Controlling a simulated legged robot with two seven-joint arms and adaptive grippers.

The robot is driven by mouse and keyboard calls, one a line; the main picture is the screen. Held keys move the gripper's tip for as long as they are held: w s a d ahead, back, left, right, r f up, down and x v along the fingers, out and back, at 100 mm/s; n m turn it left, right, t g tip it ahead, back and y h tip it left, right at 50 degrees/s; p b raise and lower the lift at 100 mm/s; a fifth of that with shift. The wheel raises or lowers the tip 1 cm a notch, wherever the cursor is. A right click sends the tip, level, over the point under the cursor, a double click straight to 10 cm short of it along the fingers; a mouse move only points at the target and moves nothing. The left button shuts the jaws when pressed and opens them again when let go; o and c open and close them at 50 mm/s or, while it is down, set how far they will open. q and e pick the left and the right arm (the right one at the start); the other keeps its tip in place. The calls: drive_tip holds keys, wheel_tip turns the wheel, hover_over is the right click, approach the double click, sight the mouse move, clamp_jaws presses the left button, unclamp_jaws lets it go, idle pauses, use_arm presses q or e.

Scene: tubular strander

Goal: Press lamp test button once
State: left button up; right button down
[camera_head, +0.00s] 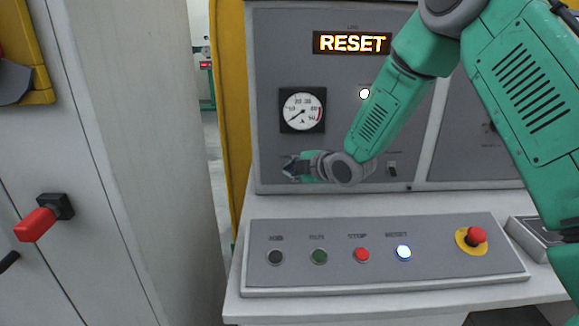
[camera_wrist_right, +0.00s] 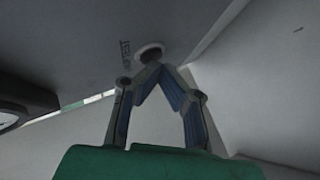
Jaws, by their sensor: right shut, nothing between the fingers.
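My right gripper (camera_head: 288,168) is shut and empty in front of the upright grey panel, below the round gauge. In the right wrist view, its fingertips (camera_wrist_right: 152,68) meet right at a round button (camera_wrist_right: 150,49) with a pale rim, beside small lettering too blurred to read fully. The fingertips cover part of this button. I cannot tell whether they touch it or whether it is pressed in. In the head view the button is hidden behind my gripper. My left gripper is not in view.
A gauge (camera_head: 302,110), a lit RESET display (camera_head: 352,43) and a glowing white lamp (camera_head: 364,93) are on the panel. Below, a sloped console (camera_head: 440,265) carries several buttons and a red emergency stop (camera_head: 476,237). A red handle (camera_head: 36,225) sticks out from the left cabinet.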

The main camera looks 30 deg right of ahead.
drive_tip(key=shift+w+d, duration=0.1)
drive_tip(key=shift+w, duration=0.1)
drive_tip(key=shift+s, duration=0.1)
idle(0.4)
drive_tip(key=shift+s+a, duration=0.3)
drive_tip(key=shift+s, duration=0.35)
drive_tip(key=shift+s+a, duration=0.45)
drive_tip(key=shift+s, duration=0.25)
drive_tip(key=shift+s+a, duration=0.45)
drive_tip(key=shift+s, duration=0.3)
drive_tip(key=shift+s+a, duration=0.45)
drive_tip(key=shift+s, duration=0.25)
